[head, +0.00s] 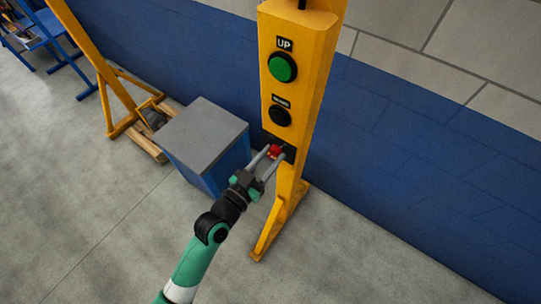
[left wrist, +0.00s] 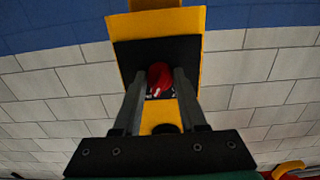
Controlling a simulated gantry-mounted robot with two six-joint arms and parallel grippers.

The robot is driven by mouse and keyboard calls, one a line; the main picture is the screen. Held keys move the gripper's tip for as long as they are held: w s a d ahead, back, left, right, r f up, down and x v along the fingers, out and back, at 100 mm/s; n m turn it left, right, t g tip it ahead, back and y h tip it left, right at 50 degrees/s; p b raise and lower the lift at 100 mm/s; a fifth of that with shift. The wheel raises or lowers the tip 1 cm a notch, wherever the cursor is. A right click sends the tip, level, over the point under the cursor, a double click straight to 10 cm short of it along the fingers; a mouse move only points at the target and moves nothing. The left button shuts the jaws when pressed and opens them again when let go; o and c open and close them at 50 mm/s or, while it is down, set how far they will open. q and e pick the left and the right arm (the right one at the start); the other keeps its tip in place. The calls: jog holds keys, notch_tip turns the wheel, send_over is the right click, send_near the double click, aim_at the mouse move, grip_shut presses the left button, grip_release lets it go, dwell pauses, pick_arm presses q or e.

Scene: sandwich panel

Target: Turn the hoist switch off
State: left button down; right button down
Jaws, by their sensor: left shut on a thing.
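The hoist control box (head: 298,60) is a tall yellow panel on a yellow stand. A red switch knob (head: 275,150) sits low on it, on a black plate (head: 289,153) below the buttons. My left gripper (head: 273,152) is at the knob with its two fingers around it, shut on it. In the left wrist view the red knob (left wrist: 160,75) shows between the fingertips, in front of the black plate (left wrist: 125,60). The fingers hide part of the knob, and I cannot read its position. My right gripper is in neither view.
A green button (head: 283,67) labelled UP and a black button (head: 280,115) are above the switch. A blue box with a grey top (head: 203,130) stands left of the stand. A blue and grey wall (head: 400,130) is behind. The floor at the front is clear.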

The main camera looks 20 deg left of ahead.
pick_arm(q)
jog(key=shift+n, duration=0.3)
jog(key=n+p, duration=0.2)
jog(key=n, duration=0.4)
jog(key=shift+r, duration=0.1)
jog(key=n+p, duration=0.1)
jog(key=n, duration=0.4)
jog(key=shift+d, duration=0.1)
jog(key=shift+n, duration=0.3)
dwell(0.4)
jog(key=shift+c, duration=2.3)
grip_release()
